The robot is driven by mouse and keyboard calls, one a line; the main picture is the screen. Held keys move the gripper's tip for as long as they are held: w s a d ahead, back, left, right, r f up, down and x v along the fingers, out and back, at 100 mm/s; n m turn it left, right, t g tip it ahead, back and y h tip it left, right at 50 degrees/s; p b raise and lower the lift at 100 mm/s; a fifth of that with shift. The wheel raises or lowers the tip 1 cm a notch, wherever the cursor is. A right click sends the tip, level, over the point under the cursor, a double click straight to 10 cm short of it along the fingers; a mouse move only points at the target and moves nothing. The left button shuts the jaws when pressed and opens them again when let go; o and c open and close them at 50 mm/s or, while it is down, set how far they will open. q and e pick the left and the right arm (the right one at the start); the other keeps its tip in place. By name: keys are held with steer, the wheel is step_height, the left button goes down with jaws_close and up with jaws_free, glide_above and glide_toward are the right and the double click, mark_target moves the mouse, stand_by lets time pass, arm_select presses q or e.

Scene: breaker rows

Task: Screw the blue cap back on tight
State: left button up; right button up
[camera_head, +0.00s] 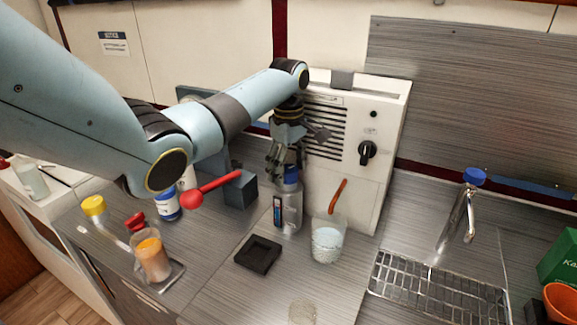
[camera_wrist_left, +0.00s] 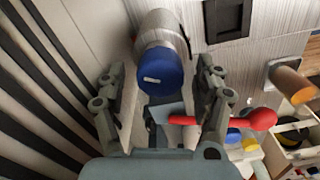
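The blue cap (camera_head: 292,176) sits on top of a clear bottle (camera_head: 291,212) with a dark label, which stands upright on the counter beside the white panel box. My left gripper (camera_head: 282,168) is above the cap, pointing down. In the left wrist view, the cap (camera_wrist_left: 160,72) lies between the two spread fingers of my left gripper (camera_wrist_left: 160,84), with a gap on both sides. The left gripper is open and holds nothing. How far the cap is turned onto the bottle cannot be told. My right gripper is not in view.
The white panel box (camera_head: 368,185) is close behind the bottle. A glass beaker (camera_head: 327,243) stands to its right, a black square holder (camera_head: 258,254) in front. A red spoon-like tool (camera_head: 212,190) and several bottles are to the left. A drying rack (camera_head: 437,290) is at right.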

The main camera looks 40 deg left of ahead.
arm_select(q)
steer(key=c, duration=1.1)
steer(key=m+p, duration=0.2)
steer(key=m, duration=0.2)
steer(key=shift+r+m+p, duration=0.25)
steer(key=shift+m+p, duration=0.15)
steer(key=m+p, duration=0.1)
steer(key=m, duration=0.2)
steer(key=m+p, duration=0.1)
steer(key=m, duration=0.3)
steer(key=shift+f, duration=0.1)
steer(key=shift+f+m, duration=0.1)
steer(key=shift+m, duration=0.8)
steer(key=m, duration=0.3)
steer(key=shift+m, duration=0.3)
steer(key=o, duration=1)
